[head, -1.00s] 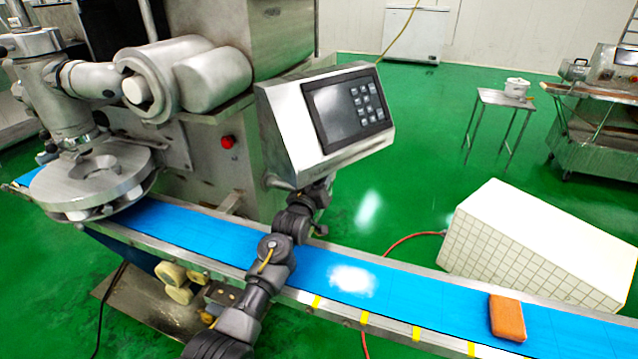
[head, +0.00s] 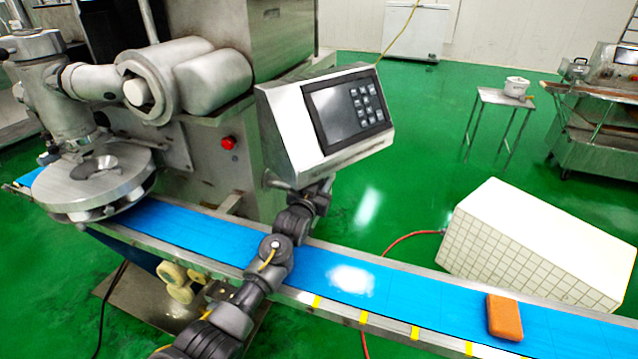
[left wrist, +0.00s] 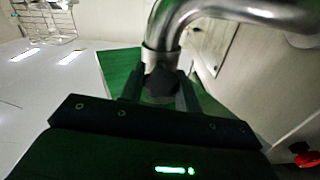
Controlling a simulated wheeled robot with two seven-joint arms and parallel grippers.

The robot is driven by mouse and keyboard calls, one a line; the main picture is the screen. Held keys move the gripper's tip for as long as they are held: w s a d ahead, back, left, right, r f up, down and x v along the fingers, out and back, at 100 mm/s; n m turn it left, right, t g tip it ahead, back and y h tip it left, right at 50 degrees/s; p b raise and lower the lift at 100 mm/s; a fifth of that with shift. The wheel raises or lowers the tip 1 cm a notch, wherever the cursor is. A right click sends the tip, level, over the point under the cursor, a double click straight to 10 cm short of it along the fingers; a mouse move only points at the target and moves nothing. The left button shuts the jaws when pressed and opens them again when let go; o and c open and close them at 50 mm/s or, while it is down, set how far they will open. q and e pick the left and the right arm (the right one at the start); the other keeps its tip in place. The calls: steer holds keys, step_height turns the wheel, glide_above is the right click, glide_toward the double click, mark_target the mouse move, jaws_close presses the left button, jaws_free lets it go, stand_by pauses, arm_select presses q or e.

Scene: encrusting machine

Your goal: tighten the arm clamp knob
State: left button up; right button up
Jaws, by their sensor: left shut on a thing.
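The arm clamp knob (left wrist: 160,82) is a dark knob under the collar of a bent metal support pipe (left wrist: 163,45), seen in the left wrist view. My left gripper (left wrist: 160,92) is shut on the knob, with one dark finger on each side of it. In the head view my left arm (head: 275,250) reaches up across the belt to below the control panel (head: 325,120). The panel's housing hides the knob and the fingertips there. My right gripper is in neither view.
The blue conveyor belt (head: 410,298) runs under my left arm and carries an orange block (head: 506,318). A red button (head: 228,142) is on the machine's side. A white tiled box (head: 540,245) stands behind the belt at right. The green floor beyond the panel is open.

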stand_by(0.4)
arm_select(q)
steer(key=o, duration=1)
steer(key=v, duration=1)
steer(key=shift+s+a, duration=0.1)
steer(key=shift+s, duration=0.3)
